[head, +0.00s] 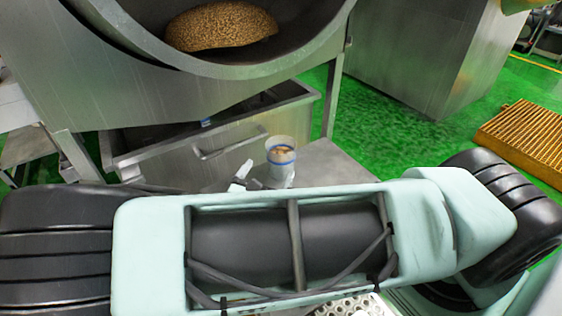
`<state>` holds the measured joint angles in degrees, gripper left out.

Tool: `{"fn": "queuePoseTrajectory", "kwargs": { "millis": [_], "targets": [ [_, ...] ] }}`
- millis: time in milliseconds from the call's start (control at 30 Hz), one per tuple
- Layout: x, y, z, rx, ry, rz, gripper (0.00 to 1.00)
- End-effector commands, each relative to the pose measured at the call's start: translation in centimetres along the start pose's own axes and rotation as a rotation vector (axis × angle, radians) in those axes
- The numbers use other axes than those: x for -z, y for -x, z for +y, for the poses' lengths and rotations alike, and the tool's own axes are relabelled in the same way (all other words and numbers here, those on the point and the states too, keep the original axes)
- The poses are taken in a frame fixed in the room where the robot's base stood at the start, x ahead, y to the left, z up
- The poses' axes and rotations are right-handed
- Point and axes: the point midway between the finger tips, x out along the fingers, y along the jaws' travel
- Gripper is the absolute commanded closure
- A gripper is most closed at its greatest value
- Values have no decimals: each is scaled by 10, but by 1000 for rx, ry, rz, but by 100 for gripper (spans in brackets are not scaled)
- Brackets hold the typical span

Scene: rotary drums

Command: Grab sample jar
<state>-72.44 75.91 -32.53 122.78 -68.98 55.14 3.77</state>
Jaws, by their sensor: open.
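The sample jar (281,156) is a small whitish cup with a blue band and brownish contents. It stands upright at the near side of a grey metal surface (328,162), just beyond my arm. My gripper (263,179) shows only in part above the far edge of my arm. Its pale fingertips are spread apart, one left of the jar and one low in front of it. It is open and holds nothing that I can see. My arm hides the rest of the gripper, and I cannot tell whether a finger touches the jar.
A large steel drum (150,90) with grain (221,26) inside hangs over the back left. Below it is a metal bin (190,150) with a handle, close behind the jar. A steel cabinet (425,55) and yellow grating (525,138) stand right. Green floor (385,137) is open between.

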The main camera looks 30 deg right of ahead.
Motion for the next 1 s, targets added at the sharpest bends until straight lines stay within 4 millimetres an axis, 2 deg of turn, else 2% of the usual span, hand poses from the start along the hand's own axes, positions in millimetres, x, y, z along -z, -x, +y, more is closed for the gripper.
{"fn": "queuePoseTrajectory", "kwargs": {
  "millis": [33,200,467,700,833,1000],
  "targets": [
    [-1,-12,-1,4,1,-3,7],
    [0,-38,-1,3,1,0,7],
    [0,-57,-1,3,1,0,7],
    [0,-92,-1,3,-1,0,7],
    [1,-100,-1,2,-1,1,7],
    [1,-100,-1,1,-1,1,7]
  ]
}}
